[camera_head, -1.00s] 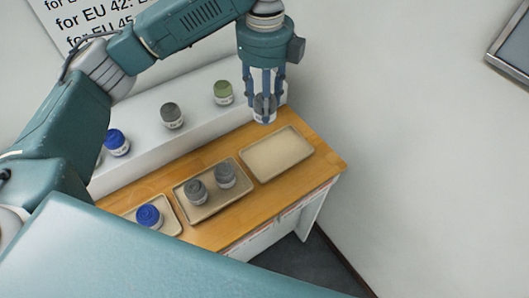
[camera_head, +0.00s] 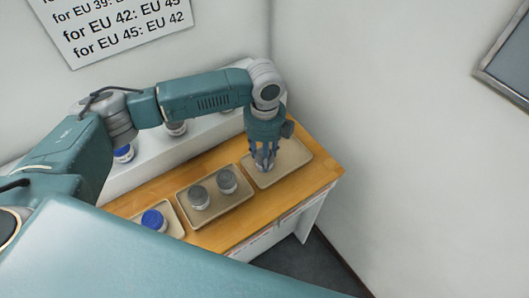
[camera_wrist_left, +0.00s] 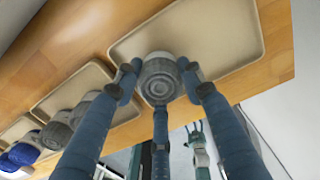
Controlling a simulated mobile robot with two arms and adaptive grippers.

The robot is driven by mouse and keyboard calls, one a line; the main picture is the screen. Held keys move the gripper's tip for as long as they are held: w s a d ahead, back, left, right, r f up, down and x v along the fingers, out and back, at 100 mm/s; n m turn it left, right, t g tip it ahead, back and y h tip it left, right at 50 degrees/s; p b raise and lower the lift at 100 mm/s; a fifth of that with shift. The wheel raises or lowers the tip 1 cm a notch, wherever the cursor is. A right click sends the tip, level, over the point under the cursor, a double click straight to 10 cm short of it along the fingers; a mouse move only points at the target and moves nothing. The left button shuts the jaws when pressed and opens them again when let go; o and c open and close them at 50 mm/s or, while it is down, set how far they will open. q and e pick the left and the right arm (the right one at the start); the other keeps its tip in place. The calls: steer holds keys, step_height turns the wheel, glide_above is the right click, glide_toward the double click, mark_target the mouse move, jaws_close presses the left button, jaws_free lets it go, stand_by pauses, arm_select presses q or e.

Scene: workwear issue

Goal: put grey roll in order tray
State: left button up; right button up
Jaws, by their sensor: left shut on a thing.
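My left gripper (camera_head: 264,164) points down over the left part of the right-hand beige tray (camera_head: 297,158). In the left wrist view its fingers (camera_wrist_left: 158,82) are shut around a grey roll (camera_wrist_left: 160,76), seen end-on. The roll is over or in this tray (camera_wrist_left: 225,35); I cannot tell whether it touches the bottom. Nothing else shows in that tray. In the head view the fingers mostly hide the roll. Two more grey rolls, one on the left (camera_head: 199,198) and one on the right (camera_head: 227,181), stand in the middle tray (camera_head: 217,210).
A blue roll (camera_head: 153,219) stands in the left tray (camera_head: 175,228). On the white ledge (camera_head: 190,143) behind are another blue roll (camera_head: 123,153) and a grey one (camera_head: 176,128), partly hidden by my arm. The wooden table (camera_head: 320,173) ends close right of the trays.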

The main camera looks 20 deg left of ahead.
arm_select(q)
steer(key=shift+f, duration=0.1)
steer(key=o, duration=1.1)
steer(key=shift+o, duration=0.2)
step_height(320, 180, up, 12)
steer(key=b, duration=0.3)
